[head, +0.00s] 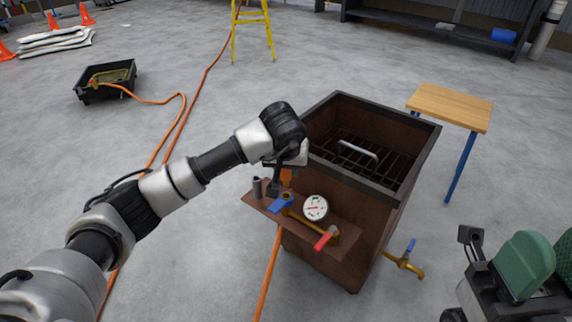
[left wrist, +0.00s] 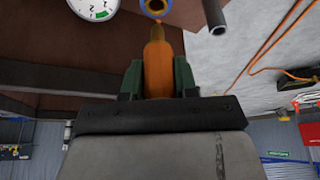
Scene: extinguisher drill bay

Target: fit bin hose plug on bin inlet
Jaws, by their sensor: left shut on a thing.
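My left gripper (head: 283,180) is over the small side shelf of the brown bin (head: 345,215). It is shut on the orange bin hose plug (left wrist: 158,68), held between its green fingertips in the left wrist view. The orange hose (head: 270,270) hangs down below the shelf. The bin inlet (left wrist: 154,6), a brass opening with a blue ring, is just beyond the plug's tip. The plug points at it; whether they touch is unclear. In the head view the gripper partly hides the plug. My right gripper (head: 545,258) is at the lower right, cut by the edge; its green pads look apart.
A round gauge (head: 315,208), a blue lever (head: 281,204) and a red lever (head: 326,238) crowd the shelf. A grey post (head: 257,187) stands beside the inlet. A wooden-topped table (head: 450,106) is right of the bin. A black tray (head: 106,80) is far left.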

